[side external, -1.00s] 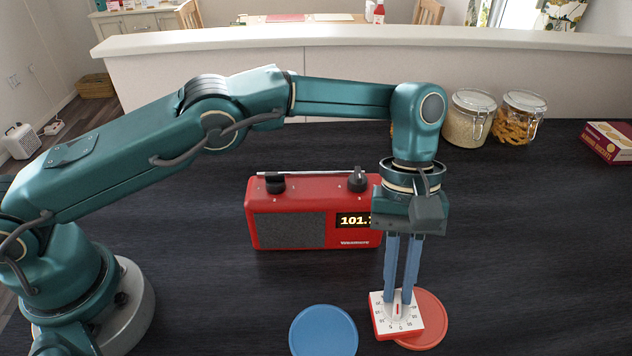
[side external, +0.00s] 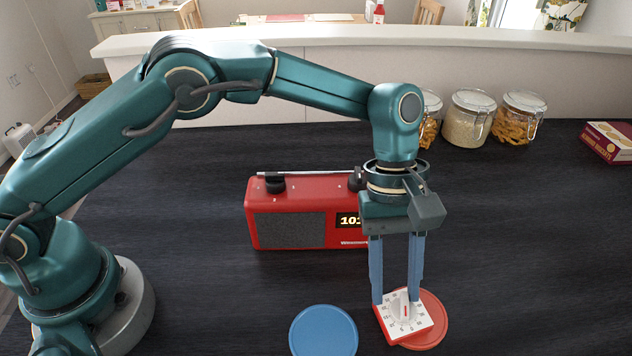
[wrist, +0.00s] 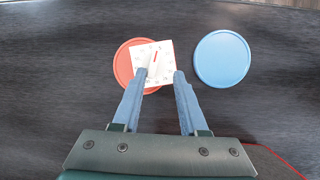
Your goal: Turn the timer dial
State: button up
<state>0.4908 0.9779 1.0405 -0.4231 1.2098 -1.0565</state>
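The timer (side external: 424,326) is a square with a white numbered face and red sides. It lies partly over the round red disc (side external: 438,318). Its white dial (side external: 404,309), with a red mark, stands up from the face. My gripper (side external: 395,299) points straight down at the timer. Its two blue fingers are apart, one on each side of the dial, with space between them and nothing visibly held. In the wrist view the timer (wrist: 163,52) shows between and beyond the fingertips (wrist: 160,75); the left fingertip hides part of its face.
A blue disc (side external: 323,331) lies left of the timer. A red radio (side external: 290,215) stands behind, partly hidden by my gripper. Glass jars (side external: 468,118) and a red box (side external: 608,142) stand at the back right. The dark counter to the right is clear.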

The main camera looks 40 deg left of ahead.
jog(key=shift+a+r, duration=0.1)
jog(key=a+r+t, duration=0.2)
jog(key=a+r, duration=0.4)
jog(key=r, duration=0.3)
jog(key=a+r+t, duration=0.3)
jog(key=a+r, duration=0.2)
jog(key=r, duration=0.4)
jog(key=s+a+f+m+t+y, duration=0.3)
jog(key=s+a+f+m, duration=0.1)
jog(key=s+a, duration=0.7)
jog(key=shift+s+a+m+t, duration=0.3)
jog(key=shift+a+m, duration=0.45)
jog(key=shift+m, duration=0.15)
